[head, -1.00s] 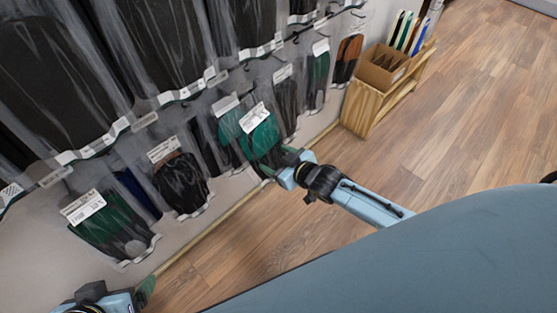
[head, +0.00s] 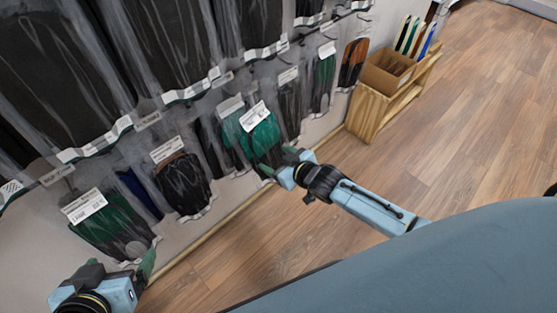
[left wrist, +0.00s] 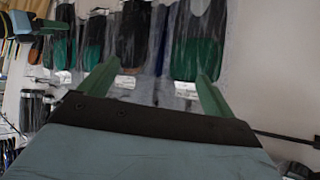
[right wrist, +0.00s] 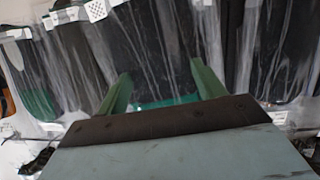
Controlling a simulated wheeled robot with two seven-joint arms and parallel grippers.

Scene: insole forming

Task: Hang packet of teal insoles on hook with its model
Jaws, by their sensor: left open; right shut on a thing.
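A packet of teal insoles (head: 264,137) with a white label stands in front of the display wall, in the middle of the head view. My right gripper (head: 288,160) is shut on its lower end. In the right wrist view a teal strip of the packet (right wrist: 165,103) shows between the fingers (right wrist: 162,85). Another teal packet (head: 229,134) hangs just behind and to the left, partly covered. The hook there is hidden, and I cannot tell whether the held packet touches it. My left gripper (head: 147,268) is open and empty at lower left, below a green-and-black packet (head: 108,225).
Black insole packets (head: 182,184) hang close on both sides, with a row of large black ones (head: 165,45) above. A wooden stand (head: 373,115) with a cardboard box (head: 390,70) is at right. The wooden floor (head: 470,120) is clear.

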